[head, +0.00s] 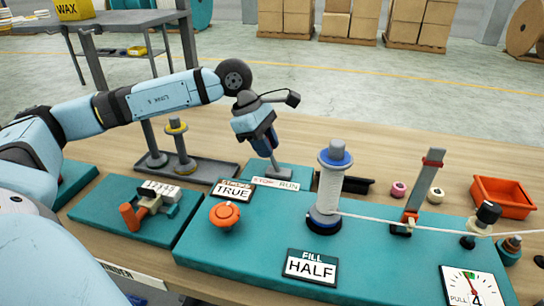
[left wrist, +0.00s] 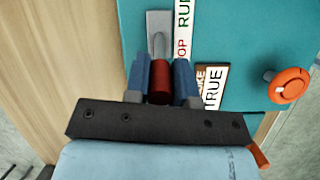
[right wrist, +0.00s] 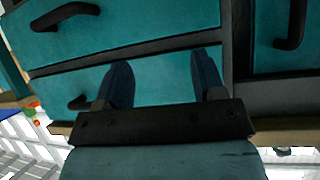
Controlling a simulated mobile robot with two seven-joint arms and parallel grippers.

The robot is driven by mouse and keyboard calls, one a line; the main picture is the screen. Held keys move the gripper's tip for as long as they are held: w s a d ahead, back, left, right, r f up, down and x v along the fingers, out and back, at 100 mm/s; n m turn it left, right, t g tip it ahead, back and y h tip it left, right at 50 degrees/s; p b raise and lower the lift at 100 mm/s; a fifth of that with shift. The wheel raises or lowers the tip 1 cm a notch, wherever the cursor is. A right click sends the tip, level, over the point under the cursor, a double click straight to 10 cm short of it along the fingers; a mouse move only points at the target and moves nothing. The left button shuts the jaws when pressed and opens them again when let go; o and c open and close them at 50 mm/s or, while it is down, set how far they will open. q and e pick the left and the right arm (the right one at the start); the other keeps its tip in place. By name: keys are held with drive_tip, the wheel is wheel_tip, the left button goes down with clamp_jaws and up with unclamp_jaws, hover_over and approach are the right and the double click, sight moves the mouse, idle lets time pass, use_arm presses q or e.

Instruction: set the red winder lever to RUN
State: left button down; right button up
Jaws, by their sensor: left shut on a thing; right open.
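The red winder lever shows its red grip (left wrist: 160,84) in the left wrist view, between the two blue fingers of my left gripper (left wrist: 160,76). In the head view my left gripper (head: 264,145) is shut around the grip and hides most of it. The lever's grey shaft (head: 274,167) shows below, leaning left toward the STOP end. The white STOP/RUN label (head: 276,184) lies in front of the lever base, STOP at left and RUN at right. My right gripper (right wrist: 163,80) is open and empty, out of the head view.
The TRUE sign (head: 233,190), orange knob (head: 225,214), white spool (head: 330,190) and HALF sign (head: 311,267) share the teal board. A grey upright lever (head: 424,185) and orange tray (head: 503,196) stand right. My right gripper faces teal drawers (right wrist: 150,75) with dark handles.

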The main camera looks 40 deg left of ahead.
use_arm(q)
drive_tip(key=shift+a+f+h+b, duration=0.15)
drive_tip(key=shift+h+b, duration=0.15)
drive_tip(key=shift+b, duration=0.1)
drive_tip(key=c, duration=1)
unclamp_jaws()
drive_tip(key=shift+s, duration=0.1)
drive_tip(key=shift+o, duration=0.2)
drive_tip(key=shift+a, duration=0.1)
drive_tip(key=p+v, duration=0.1)
drive_tip(key=v, duration=1.3)
drive_tip(key=shift+s, duration=0.15)
drive_tip(key=shift+f, duration=0.15)
